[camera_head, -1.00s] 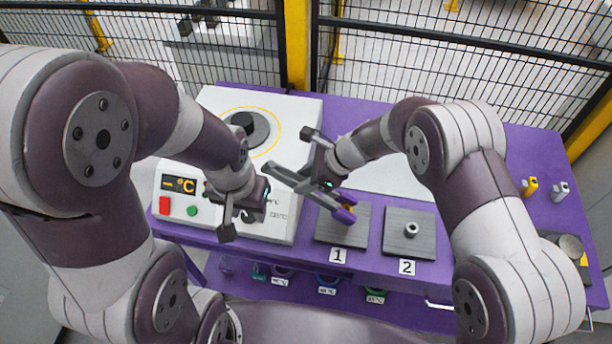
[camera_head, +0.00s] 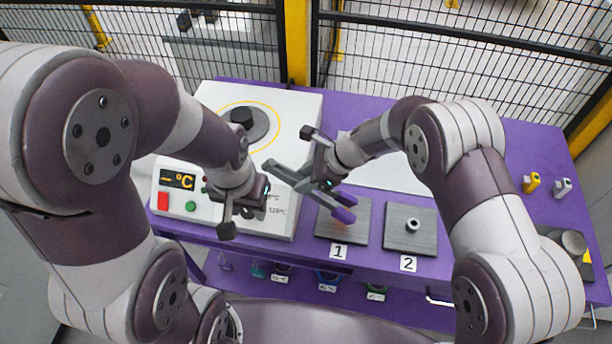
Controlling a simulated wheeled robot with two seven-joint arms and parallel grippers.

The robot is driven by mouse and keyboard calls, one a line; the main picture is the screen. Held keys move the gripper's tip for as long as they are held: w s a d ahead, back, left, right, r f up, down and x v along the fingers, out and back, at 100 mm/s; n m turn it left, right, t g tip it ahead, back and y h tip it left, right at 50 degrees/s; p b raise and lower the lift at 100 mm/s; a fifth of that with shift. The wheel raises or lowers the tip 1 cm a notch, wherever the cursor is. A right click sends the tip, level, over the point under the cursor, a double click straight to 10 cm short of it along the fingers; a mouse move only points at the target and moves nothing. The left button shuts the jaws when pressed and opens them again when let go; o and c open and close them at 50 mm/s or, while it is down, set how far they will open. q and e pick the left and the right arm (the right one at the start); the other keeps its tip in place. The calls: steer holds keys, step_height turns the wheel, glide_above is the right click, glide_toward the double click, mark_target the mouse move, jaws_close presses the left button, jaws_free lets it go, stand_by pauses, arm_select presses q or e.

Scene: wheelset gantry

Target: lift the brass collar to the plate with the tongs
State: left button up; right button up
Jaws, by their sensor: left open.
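My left gripper (camera_head: 246,212) is open and empty in front of the heater's control panel. My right gripper (camera_head: 322,166) is shut on the tongs (camera_head: 292,178), whose grey arms end in purple tips (camera_head: 342,206) over the grey pad marked 1 (camera_head: 328,232). I cannot clearly make out the brass collar; only a faint orange tint shows on pad 1 just below the tips. The heater's round grey plate (camera_head: 262,128) lies inside a yellow ring at the upper left, with a dark block (camera_head: 241,117) on it.
A grey collar-like part (camera_head: 413,226) stands on the pad marked 2 (camera_head: 398,242). The white heater (camera_head: 300,110) shows a °C display. Yellow and grey small parts (camera_head: 531,184) stand at the right of the purple table (camera_head: 480,280). A mesh fence closes off the back.

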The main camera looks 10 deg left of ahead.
step_height(320, 180, up, 10)
steer(key=p, duration=0.8)
steer(key=w+d+r+m+t+h+b, duration=0.1)
steer(key=w+d+m+t+h+b, duration=0.1)
steer(key=d+m, duration=0.7)
steer(key=w+d+r+m+t+h+b, duration=0.1)
steer(key=d+m+t+h, duration=0.4)
steer(key=d, duration=1.5)
steer(key=shift+w+r+m+b, duration=0.15)
steer(key=shift+w+m+b, duration=0.45)
steer(key=shift+w+m, duration=1.05)
